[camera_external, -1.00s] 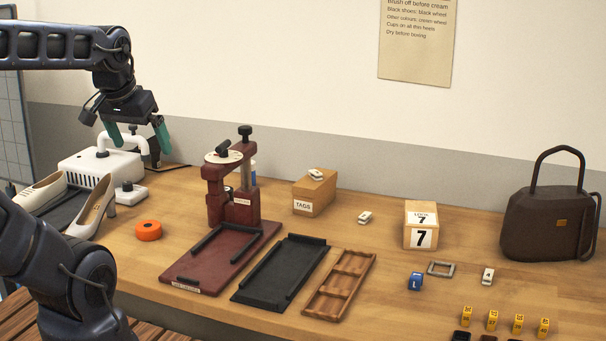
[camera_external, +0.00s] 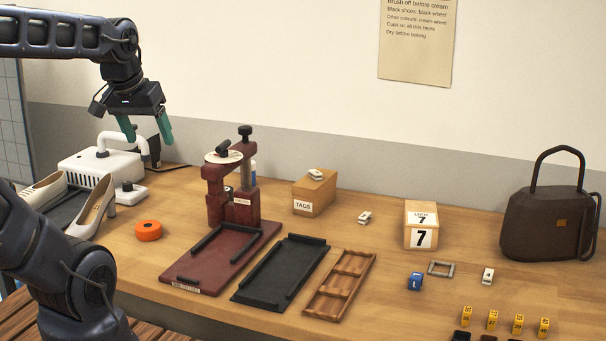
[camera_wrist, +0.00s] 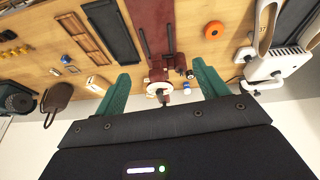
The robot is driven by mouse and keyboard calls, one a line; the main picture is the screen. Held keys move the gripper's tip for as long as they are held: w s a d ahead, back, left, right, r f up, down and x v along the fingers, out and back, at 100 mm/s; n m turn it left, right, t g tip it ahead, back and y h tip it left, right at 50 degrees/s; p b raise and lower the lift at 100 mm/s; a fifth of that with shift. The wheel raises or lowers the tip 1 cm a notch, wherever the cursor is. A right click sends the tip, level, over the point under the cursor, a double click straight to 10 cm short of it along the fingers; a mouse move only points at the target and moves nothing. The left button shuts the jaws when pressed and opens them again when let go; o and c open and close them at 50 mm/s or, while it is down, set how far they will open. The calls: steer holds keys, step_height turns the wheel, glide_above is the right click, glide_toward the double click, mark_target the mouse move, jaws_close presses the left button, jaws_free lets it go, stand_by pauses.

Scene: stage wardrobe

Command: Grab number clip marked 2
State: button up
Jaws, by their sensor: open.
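Three small white clips show in the external view. One clip (camera_external: 316,174) lies on top of the wooden TAGS box (camera_external: 313,194), one clip (camera_external: 364,217) lies on the table right of that box, and one clip (camera_external: 487,276) lies farther right near a grey frame. Their numbers are too small to read. My gripper (camera_external: 149,130) is open and empty, with green fingers, above the white machine at the left back. In the wrist view my gripper (camera_wrist: 160,85) also shows open, with no clip between the fingers.
A dark red press (camera_external: 232,190), a black tray (camera_external: 280,272) and a wooden divided tray (camera_external: 339,285) stand mid-table. A number block (camera_external: 421,225), a blue L cube (camera_external: 415,281), a brown handbag (camera_external: 545,222) and yellow size markers are at the right. An orange roll (camera_external: 148,231) and pale shoes are at the left.

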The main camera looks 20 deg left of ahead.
steer(key=w+d+r+n+g+h, duration=0.1)
steer(key=w+d+n, duration=0.1)
steer(key=w, duration=0.6)
steer(key=w+d+r+n+g+h, duration=0.1)
steer(key=w+d+n, duration=0.15)
steer(key=w, duration=0.55)
steer(key=n+g+h, duration=0.2)
steer(key=n+g, duration=0.1)
steer(key=n, duration=0.9)
glide_above(368, 214)
steer(key=a, duration=0.3)
steer(key=f, duration=3.1)
steer(key=shift+w+d, duration=0.15)
steer(key=shift+w, duration=0.15)
steer(key=shift+s+x, duration=0.15)
steer(key=shift+x, duration=1.25)
steer(key=shift+s+x, duration=0.1)
steer(key=shift+x, duration=1.25)
steer(key=c, duration=1)
steer(key=shift+c, duration=0.2)
steer(key=shift+r, duration=0.15)
